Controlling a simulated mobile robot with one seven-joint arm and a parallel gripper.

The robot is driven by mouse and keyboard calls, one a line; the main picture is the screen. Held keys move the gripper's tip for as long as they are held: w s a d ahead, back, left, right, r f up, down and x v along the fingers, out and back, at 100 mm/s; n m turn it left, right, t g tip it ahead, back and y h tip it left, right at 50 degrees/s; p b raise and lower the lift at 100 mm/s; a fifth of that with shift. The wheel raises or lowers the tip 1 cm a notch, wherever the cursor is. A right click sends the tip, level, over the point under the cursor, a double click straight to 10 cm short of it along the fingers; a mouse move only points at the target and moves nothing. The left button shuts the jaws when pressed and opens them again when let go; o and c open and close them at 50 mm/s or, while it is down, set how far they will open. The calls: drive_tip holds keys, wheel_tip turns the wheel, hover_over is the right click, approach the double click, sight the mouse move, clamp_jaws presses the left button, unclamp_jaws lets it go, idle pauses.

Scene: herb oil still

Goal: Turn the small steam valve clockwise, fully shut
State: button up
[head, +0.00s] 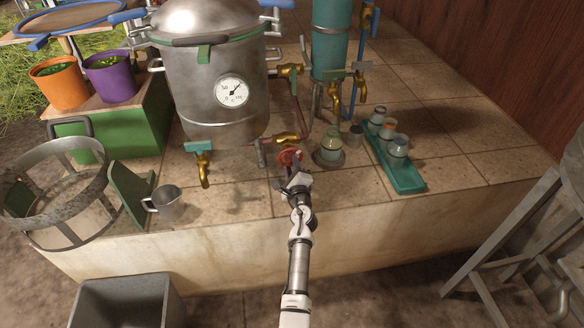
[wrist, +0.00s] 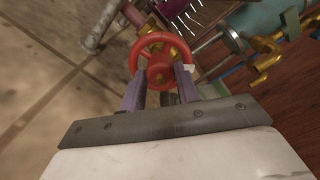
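The small steam valve has a red round handwheel (head: 290,157) on a brass body at the end of the brass pipe fitting below the still. In the wrist view the red wheel (wrist: 161,62) fills the space ahead of my gripper, with brass behind it. My gripper (head: 297,178) reaches the wheel from the front. In the wrist view its two purple-grey fingers (wrist: 160,84) stand apart, one on each side of the wheel's lower part and hub. I cannot tell whether either finger touches the wheel. A small white mark shows on the wheel's right side.
The steel still (head: 210,80) with a gauge stands behind the valve. A small jar (head: 330,148) stands close on the right, before a green rack (head: 404,178) of jars. A metal cup (head: 167,203) stands left. The tiled counter between cup and valve is clear.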

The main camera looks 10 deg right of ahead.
drive_tip(key=shift+c, duration=0.9)
drive_tip(key=shift+m, duration=0.3)
drive_tip(key=m+p, duration=0.2)
drive_tip(key=m, duration=0.3)
drive_tip(key=shift+m, duration=0.3)
drive_tip(key=m+p, duration=0.2)
drive_tip(key=m, duration=0.5)
drive_tip(key=shift+d, duration=0.1)
drive_tip(key=m+p, duration=0.1)
drive_tip(key=m, duration=0.2)
drive_tip(key=shift+m, duration=0.4)
drive_tip(key=m+p, duration=0.1)
drive_tip(key=m, duration=0.2)
drive_tip(key=shift+m, duration=0.3)
drive_tip(key=m+p, duration=0.2)
drive_tip(key=m, duration=0.4)
drive_tip(key=shift+d+m, duration=0.1)
drive_tip(key=shift+m, duration=0.2)
drive_tip(key=shift+f+p, duration=0.1)
drive_tip(key=shift+p, duration=0.2)
